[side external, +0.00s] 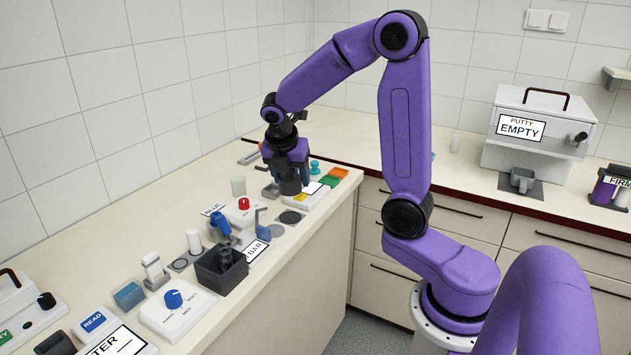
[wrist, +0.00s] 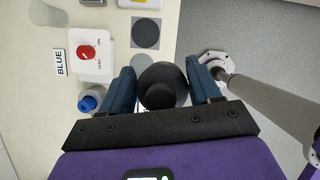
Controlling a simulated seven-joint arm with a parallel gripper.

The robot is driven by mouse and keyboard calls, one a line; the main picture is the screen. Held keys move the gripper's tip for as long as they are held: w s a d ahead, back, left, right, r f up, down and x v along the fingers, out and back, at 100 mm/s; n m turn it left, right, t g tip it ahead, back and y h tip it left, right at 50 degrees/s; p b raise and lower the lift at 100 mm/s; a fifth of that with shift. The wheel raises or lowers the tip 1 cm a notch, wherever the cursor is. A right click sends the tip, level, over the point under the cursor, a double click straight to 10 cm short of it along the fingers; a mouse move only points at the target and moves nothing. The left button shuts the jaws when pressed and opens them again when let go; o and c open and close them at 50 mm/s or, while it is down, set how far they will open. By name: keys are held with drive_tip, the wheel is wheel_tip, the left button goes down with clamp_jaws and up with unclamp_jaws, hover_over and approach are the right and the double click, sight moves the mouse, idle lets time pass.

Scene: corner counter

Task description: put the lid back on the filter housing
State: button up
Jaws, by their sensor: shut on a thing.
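My gripper (side external: 285,160) hangs above the counter on the far side of the red-knob box in the side view. Its two blue fingers (wrist: 162,80) are shut on a round dark piece with a round knob (wrist: 160,96), which looks like the lid. In the side view this piece shows as a short dark cylinder (side external: 290,187) below the fingers. I cannot surely identify the filter housing. An open dark grey box (side external: 222,278) with a dark piece inside stands nearer the camera. What lies directly under the held piece is hidden in the wrist view.
A white box with a red knob (side external: 243,212), a blue-topped bottle (side external: 220,228), a pale cup (side external: 238,186) and a white strip with coloured blocks (side external: 310,198) crowd the counter. The counter's front edge drops to the floor.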

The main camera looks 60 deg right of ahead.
drive_tip(key=w+a, duration=0.4)
drive_tip(key=w, duration=0.6)
hover_over(218, 212)
wheel_tip(218, 212, down, 3)
drive_tip(key=shift+r, duration=0.15)
drive_tip(key=shift+f, duration=3.2)
drive_tip(key=shift+f, duration=0.15)
drive_tip(key=o, duration=1.3)
drive_tip(key=shift+r, duration=3.5)
